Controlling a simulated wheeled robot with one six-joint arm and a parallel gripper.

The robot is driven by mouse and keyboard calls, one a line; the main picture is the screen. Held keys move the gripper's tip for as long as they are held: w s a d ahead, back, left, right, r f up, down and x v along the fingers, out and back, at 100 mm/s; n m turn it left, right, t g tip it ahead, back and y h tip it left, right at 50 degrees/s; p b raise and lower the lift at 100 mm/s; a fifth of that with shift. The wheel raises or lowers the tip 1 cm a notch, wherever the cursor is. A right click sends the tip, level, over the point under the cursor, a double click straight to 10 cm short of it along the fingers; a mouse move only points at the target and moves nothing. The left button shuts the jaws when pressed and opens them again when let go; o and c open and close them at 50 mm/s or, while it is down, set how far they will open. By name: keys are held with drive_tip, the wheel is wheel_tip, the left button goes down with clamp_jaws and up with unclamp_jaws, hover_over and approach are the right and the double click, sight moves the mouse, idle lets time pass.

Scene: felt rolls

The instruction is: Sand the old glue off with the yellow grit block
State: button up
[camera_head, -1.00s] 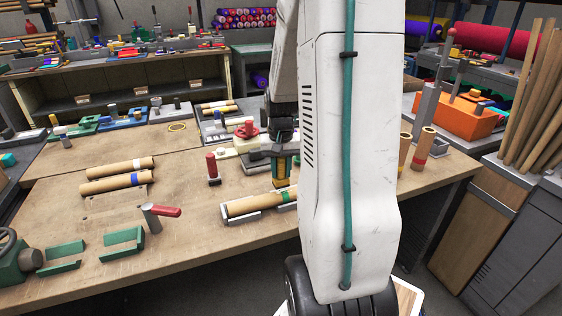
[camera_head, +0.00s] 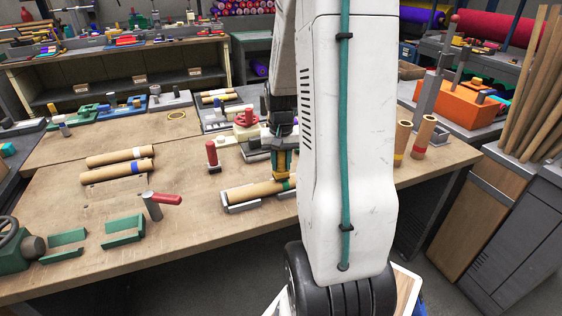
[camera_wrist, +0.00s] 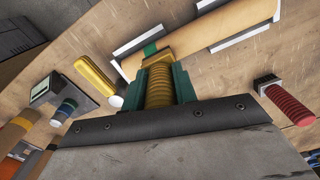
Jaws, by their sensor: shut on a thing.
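My gripper (camera_wrist: 159,88) has green fingers and is shut on the yellow grit block (camera_wrist: 159,92), which has a ribbed grip. The block's far end meets the cardboard tube (camera_wrist: 208,33) beside its green band (camera_wrist: 150,50); I cannot tell if it presses on it. In the head view the tube (camera_head: 250,190) lies in a pale cradle (camera_head: 240,208), with my gripper (camera_head: 282,166) above its right end. My arm hides part of that end. No glue can be made out on the tube.
A red-handled tool (camera_head: 212,156) stands left of my gripper, and it shows in the wrist view (camera_wrist: 289,103). A yellow cylinder (camera_wrist: 97,78) lies on the other side. A red-handled clamp (camera_head: 160,199) and two tubes (camera_head: 118,157) are further left. Bare bench lies between.

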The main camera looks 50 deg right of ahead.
drive_tip(key=shift+f, duration=0.4)
drive_tip(key=shift+s+d+r, duration=0.1)
drive_tip(key=shift+s+d, duration=0.55)
drive_tip(key=shift+d, duration=0.35)
drive_tip(key=shift+w+a, duration=0.35)
drive_tip(key=shift+a, duration=0.2)
drive_tip(key=shift+w+a, duration=0.3)
drive_tip(key=shift+a, duration=0.2)
drive_tip(key=shift+d, duration=0.1)
drive_tip(key=shift+s+d+f, duration=0.2)
drive_tip(key=shift+s+d, duration=0.35)
drive_tip(key=shift+d, duration=0.25)
drive_tip(key=shift+s, duration=0.1)
